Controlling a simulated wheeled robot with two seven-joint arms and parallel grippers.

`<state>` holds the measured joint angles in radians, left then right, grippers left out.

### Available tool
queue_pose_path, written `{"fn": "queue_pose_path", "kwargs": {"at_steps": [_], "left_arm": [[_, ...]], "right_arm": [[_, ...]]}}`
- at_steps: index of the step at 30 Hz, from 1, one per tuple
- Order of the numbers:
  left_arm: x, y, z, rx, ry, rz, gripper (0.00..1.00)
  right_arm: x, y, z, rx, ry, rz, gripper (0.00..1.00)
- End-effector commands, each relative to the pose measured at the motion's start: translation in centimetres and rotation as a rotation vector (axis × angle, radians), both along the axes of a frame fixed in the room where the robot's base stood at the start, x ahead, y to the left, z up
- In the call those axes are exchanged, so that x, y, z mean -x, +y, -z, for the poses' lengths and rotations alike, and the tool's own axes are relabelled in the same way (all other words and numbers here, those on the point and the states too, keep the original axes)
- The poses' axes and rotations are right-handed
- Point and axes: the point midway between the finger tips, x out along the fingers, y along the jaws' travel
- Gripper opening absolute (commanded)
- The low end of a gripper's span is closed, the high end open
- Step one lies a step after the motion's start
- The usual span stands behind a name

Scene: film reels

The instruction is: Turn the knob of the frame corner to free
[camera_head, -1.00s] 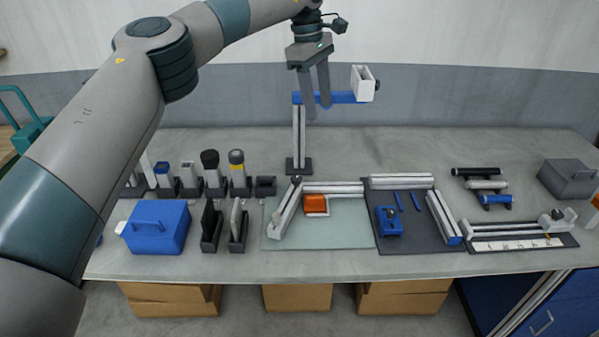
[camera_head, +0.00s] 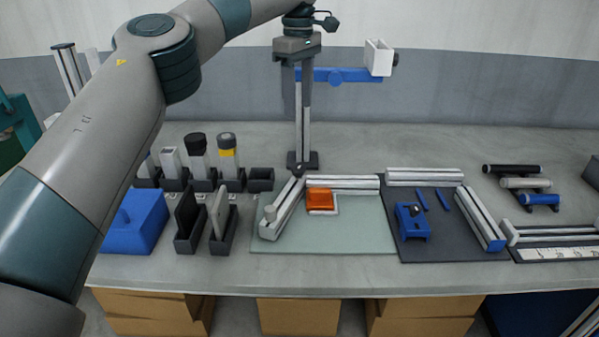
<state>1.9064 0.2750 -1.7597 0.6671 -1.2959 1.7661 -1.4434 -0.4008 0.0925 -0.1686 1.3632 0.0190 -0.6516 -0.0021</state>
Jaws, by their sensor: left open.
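The frame corner lies on the pale green mat (camera_head: 355,236): a rear metal bar (camera_head: 342,182) and an angled left bar (camera_head: 285,212) meet at its back left. A small dark knob (camera_head: 298,168) shows near where they meet; its setting is too small to read. A light round piece (camera_head: 270,212) sits on the left bar's near end. An orange block (camera_head: 320,199) on a pale base lies inside the corner. My left gripper (camera_head: 297,110) is open and empty, fingers downward, above and behind the corner in the picture. My right gripper is out of view.
A post (camera_head: 303,135) with a blue crossarm (camera_head: 342,75) stands behind the corner, partly covered by my fingers. A dark mat (camera_head: 455,244) with a blue clamp (camera_head: 412,221) lies right. Dark holders (camera_head: 222,235) and a blue box (camera_head: 134,222) stand left.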

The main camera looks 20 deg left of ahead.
Motion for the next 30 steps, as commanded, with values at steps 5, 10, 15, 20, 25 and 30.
{"fn": "queue_pose_path", "kwargs": {"at_steps": [5,10,15,20,25,30], "left_arm": [[0.0,0.0,0.0,0.0,0.0,0.0,0.49],[0.0,0.0,0.0,0.0,0.0,0.0,0.49],[0.0,0.0,0.5,0.0,0.0,0.0,0.49],[0.0,0.1,1.7,-0.001,0.001,0.0,0.49],[0.0,0.1,4.0,-0.002,0.003,0.001,0.49],[0.1,0.0,6.9,-0.002,0.003,0.001,0.49]], "right_arm": [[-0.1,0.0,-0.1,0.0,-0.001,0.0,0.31],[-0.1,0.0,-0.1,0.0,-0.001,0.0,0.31],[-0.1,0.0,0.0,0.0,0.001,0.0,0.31],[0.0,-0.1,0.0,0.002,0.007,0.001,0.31],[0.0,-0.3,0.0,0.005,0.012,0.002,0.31],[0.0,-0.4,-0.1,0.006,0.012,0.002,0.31]]}}
